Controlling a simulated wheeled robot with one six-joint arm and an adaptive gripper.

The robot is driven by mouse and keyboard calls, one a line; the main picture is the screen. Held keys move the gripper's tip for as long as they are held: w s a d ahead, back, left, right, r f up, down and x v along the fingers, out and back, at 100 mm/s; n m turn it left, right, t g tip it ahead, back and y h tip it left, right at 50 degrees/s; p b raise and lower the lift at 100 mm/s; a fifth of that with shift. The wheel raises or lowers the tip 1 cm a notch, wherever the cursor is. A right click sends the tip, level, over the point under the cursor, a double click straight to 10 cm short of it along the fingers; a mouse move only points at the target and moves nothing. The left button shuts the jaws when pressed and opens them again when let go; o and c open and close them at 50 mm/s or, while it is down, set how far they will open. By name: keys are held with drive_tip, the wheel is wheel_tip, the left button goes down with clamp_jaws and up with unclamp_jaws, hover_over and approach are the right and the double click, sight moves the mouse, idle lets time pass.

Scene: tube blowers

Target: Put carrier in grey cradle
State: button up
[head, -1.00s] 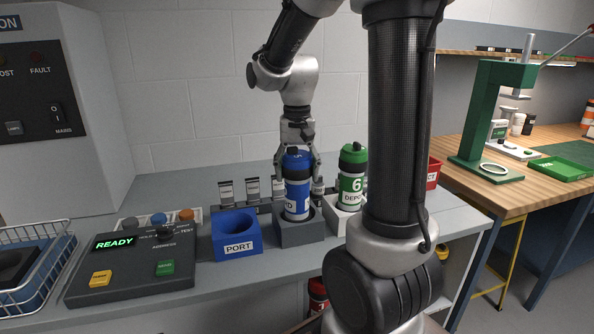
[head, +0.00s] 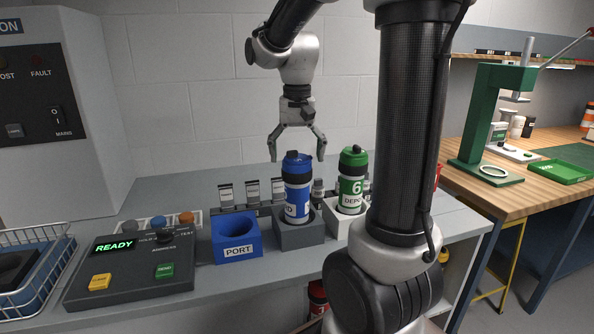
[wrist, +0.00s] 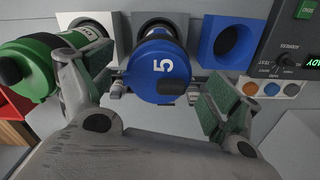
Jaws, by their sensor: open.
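A blue carrier (head: 297,188) with a white label band stands upright in the grey cradle (head: 299,238). In the wrist view the carrier's blue cap (wrist: 158,68) bears a white 5, and the grey cradle (wrist: 180,22) shows behind it. My gripper (head: 298,160) is open above the carrier, its fingers spread and apart from it. The lower part of the carrier is hidden inside the cradle.
A green carrier (head: 352,180) marked 6 stands in a white cradle (head: 340,228) on the right. An empty blue cradle (head: 236,249) labelled PORT is on the left. A control panel (head: 130,274) reads READY. A wire basket (head: 40,285) is at far left.

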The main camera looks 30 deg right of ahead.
wheel_tip(320, 180, up, 6)
drive_tip(key=shift+r, duration=0.1)
drive_tip(key=shift+s+r, duration=0.15)
drive_tip(key=shift+r, duration=0.05)
drive_tip(key=s+a+f+n+t, duration=0.1)
drive_tip(key=s+f+n+t, duration=0.1)
drive_tip(key=s, duration=0.6)
drive_tip(key=s+a+f+n+t, duration=0.2)
drive_tip(key=s+n, duration=0.2)
drive_tip(key=s, duration=0.4)
drive_tip(key=shift+f, duration=0.4)
